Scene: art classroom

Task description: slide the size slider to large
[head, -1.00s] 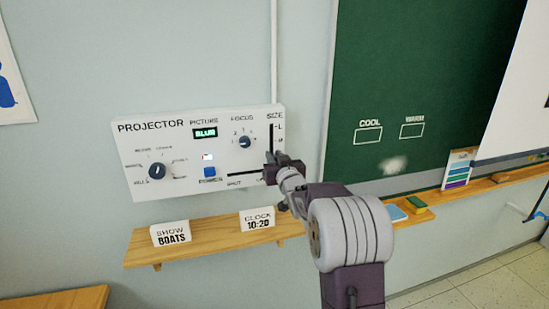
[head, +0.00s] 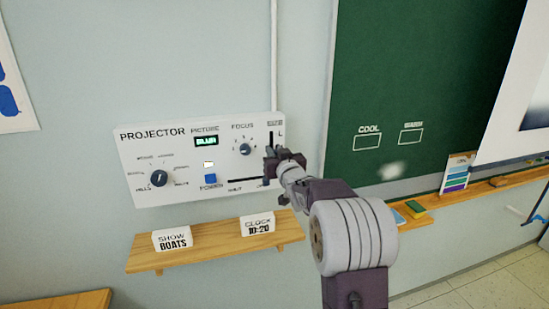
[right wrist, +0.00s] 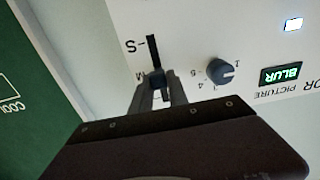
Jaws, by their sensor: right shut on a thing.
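The white projector panel (head: 150,133) hangs on the wall, with a vertical size slot (head: 271,138) at its right end. The L mark is at the slot's top. My right gripper (head: 271,158) is at this slot, shut on the size slider's knob. The right wrist view shows the panel upside down, with my fingers (right wrist: 158,85) around the dark knob (right wrist: 157,76) beside the M mark. The empty slot (right wrist: 153,52) runs from there toward S. My gripper hides the L end in that view. My left gripper is not in view.
The focus dial (head: 244,149) is just left of the slider, and the shut slot (head: 243,181) lies below. A wooden shelf (head: 205,250) with two small signs is under the panel. A green chalkboard (head: 430,70) is to the right.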

